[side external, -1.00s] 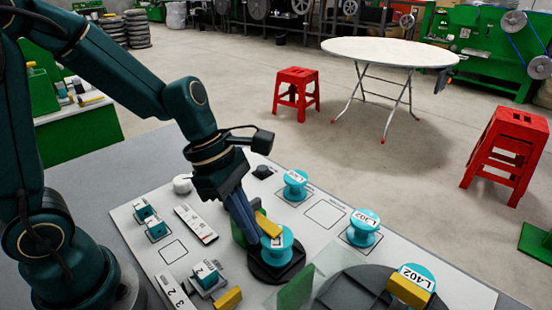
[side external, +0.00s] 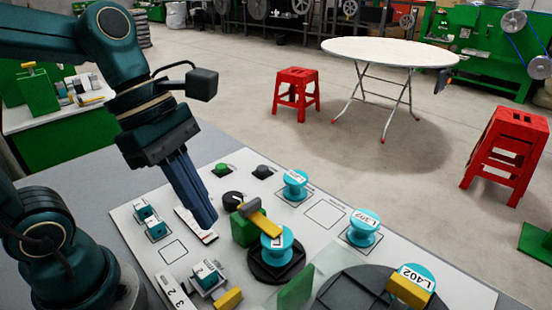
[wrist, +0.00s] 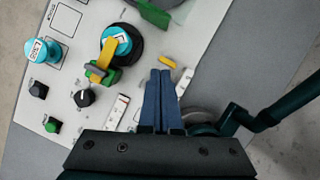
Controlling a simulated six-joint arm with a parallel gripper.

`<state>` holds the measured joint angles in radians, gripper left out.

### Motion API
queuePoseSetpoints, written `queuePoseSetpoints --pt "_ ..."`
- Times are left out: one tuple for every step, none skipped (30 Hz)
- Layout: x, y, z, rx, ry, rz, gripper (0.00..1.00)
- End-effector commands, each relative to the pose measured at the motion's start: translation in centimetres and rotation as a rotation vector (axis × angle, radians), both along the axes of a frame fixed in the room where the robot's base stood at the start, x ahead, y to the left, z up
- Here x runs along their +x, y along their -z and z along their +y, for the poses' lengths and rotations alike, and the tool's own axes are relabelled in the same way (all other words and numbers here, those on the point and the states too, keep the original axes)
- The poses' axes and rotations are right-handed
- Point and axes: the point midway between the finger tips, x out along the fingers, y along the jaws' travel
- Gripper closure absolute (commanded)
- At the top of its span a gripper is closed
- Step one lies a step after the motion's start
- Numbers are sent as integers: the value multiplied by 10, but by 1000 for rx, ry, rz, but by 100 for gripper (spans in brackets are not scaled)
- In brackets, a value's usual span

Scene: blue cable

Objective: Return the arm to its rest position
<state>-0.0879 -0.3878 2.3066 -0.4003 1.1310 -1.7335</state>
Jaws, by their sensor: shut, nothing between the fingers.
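My gripper (side external: 208,218) is raised above the white panel (side external: 325,215), over a white labelled strip, with its blue fingers together and nothing between them. In the wrist view the shut fingers (wrist: 162,75) point over the panel. A teal spool (side external: 277,250) sits on a black round base to the right of the gripper. A yellow lever (side external: 263,223) on a green block (side external: 243,230) reaches over to this spool. The gripper is apart from both the lever and the spool. No loose blue cable can be made out.
Other teal spools stand on the panel, one at the back (side external: 295,186), one at right (side external: 363,230) and one labelled L402 (side external: 413,282). Black (side external: 262,171) and green (side external: 222,169) knobs are near the back edge. Red stools (side external: 297,92) and a round table (side external: 390,52) are farther off.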

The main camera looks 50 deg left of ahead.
Motion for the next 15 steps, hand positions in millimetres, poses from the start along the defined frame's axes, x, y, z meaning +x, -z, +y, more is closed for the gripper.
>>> queuePoseSetpoints --pt "-1 -2 0 1 -1 -2 100" --pt "-1 -2 0 0 0 -1 100" --pt "-1 -3 0 1 0 0 100" --pt "-1 -3 0 1 0 0 100" --pt "-1 -3 0 1 0 0 100" --pt "-1 -3 0 1 0 0 100" --pt "-1 -3 0 1 0 0 100" --pt "-1 -3 0 1 0 0 100" --pt "-1 -3 0 0 0 0 100" --pt "-1 -3 0 0 0 0 100" --pt "-1 -3 0 0 0 0 100" --pt "-1 -3 0 0 2 -3 100" --pt "-2 -4 -1 1 5 -9 100" --pt "-2 -5 -1 2 9 -17 100" --pt "-4 -6 -2 7 15 -33 100"
